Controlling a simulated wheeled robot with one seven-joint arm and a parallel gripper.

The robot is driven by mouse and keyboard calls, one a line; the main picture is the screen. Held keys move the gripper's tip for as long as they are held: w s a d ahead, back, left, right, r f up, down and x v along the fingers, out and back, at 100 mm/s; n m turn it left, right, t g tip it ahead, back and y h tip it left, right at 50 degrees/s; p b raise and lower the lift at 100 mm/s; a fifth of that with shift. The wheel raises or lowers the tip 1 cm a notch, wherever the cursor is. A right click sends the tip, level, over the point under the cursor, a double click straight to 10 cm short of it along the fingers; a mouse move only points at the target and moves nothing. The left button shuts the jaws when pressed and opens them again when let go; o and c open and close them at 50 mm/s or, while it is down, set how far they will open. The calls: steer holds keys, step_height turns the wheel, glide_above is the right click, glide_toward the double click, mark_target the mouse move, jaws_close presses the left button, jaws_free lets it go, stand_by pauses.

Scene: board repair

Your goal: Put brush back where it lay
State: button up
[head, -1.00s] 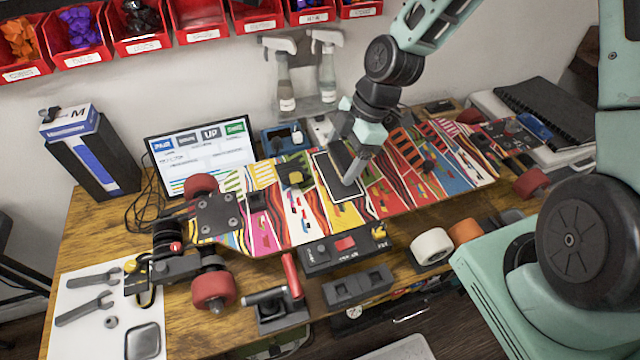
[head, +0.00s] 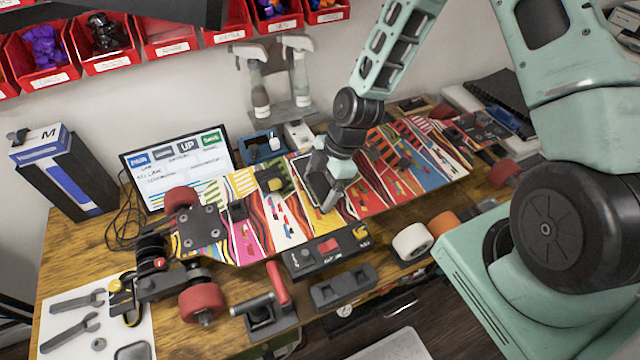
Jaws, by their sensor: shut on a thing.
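My gripper (head: 327,190) is over the middle of the colourful skateboard deck (head: 365,203), pointing down with its fingers close to the deck. It is shut on the brush, which is mostly hidden by the fingers and the wrist. A dark rectangular patch with a pale border (head: 312,181) shows on the deck beside the fingers. I cannot tell whether the brush touches the deck.
A yellow-and-black item (head: 271,180) sits on the deck left of my gripper. Spray bottles (head: 300,75) and a blue box (head: 264,147) stand behind. A monitor (head: 178,165) is at the left. A black control box (head: 328,252) and loose wheels (head: 412,241) lie in front.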

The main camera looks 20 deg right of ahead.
steer(key=o, duration=0.8)
steer(key=shift+f, duration=0.15)
steer(key=b+v, duration=0.1)
steer(key=v, duration=1)
steer(key=s+a+r+m+h, duration=0.1)
steer(key=s+a+r+m, duration=0.2)
steer(key=s, duration=0.3)
steer(key=s+a+r+m+h, duration=0.1)
steer(key=s+a+r+m, duration=0.3)
steer(key=s, duration=0.3)
steer(key=s+a+r+m+h, duration=0.2)
steer(key=s+a+r+m, duration=0.1)
steer(key=s+r, duration=0.3)
steer(key=shift+s+a+r, duration=0.1)
steer(key=shift+s+a, duration=0.2)
steer(key=shift+s, duration=0.25)
